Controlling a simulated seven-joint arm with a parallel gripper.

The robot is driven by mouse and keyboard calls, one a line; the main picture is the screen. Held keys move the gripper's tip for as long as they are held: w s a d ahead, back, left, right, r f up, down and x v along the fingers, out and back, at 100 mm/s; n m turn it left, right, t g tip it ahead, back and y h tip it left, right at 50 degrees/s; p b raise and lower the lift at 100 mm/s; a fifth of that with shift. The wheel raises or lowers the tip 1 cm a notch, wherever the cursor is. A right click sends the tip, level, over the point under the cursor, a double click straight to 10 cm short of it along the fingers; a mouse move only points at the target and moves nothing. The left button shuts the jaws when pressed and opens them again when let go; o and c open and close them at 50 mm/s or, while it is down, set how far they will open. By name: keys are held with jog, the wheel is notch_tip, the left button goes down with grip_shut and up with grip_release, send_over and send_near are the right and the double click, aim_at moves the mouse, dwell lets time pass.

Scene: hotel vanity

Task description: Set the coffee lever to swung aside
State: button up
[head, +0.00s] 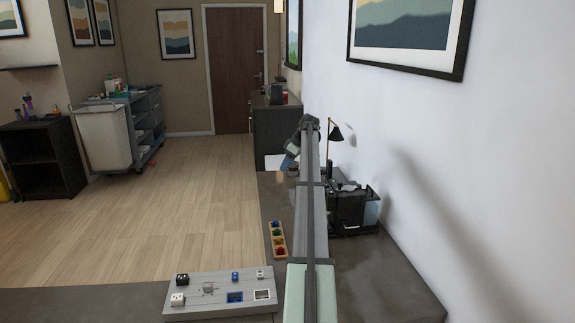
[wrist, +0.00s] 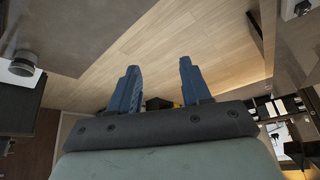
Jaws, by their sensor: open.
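A black coffee machine (head: 347,209) with a pale, see-through tank on its right side stands on the dark counter against the white wall. Its coffee lever cannot be made out; my arm passes in front of the machine's left side. My gripper (head: 291,150) is small in the head view, at the far end of my arm, above the counter and beyond the machine. In the wrist view my gripper (wrist: 158,72) shows two blue fingers, spread apart with nothing between them. A round metal piece (wrist: 22,65) shows at the left of the wrist view.
A tray of coloured pieces (head: 277,240) lies on the counter left of my arm. A grey board with blocks (head: 219,291) is at the near edge. A lamp (head: 335,132) stands behind the machine. Open wooden floor (head: 150,210) lies to the left.

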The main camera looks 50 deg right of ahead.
jog(key=shift+s, duration=0.1)
jog(key=s+d+r+m, duration=0.1)
jog(key=s+d+r, duration=0.1)
jog(key=s+d, duration=0.45)
jog(key=s+d+r+h, duration=0.1)
jog(key=s+d+r, duration=0.15)
jog(key=s, duration=0.75)
jog(key=s+d+r+m, duration=0.1)
jog(key=s+d, duration=0.5)
jog(key=s, duration=0.2)
jog(key=shift+n+g, duration=0.3)
jog(key=shift+n, duration=0.4)
jog(key=x, duration=0.4)
jog(key=a+x, duration=0.1)
jog(key=x, duration=0.9)
jog(key=shift+s+a, duration=0.2)
jog(key=shift+a, duration=0.15)
jog(key=shift+c, duration=0.2)
grip_shut()
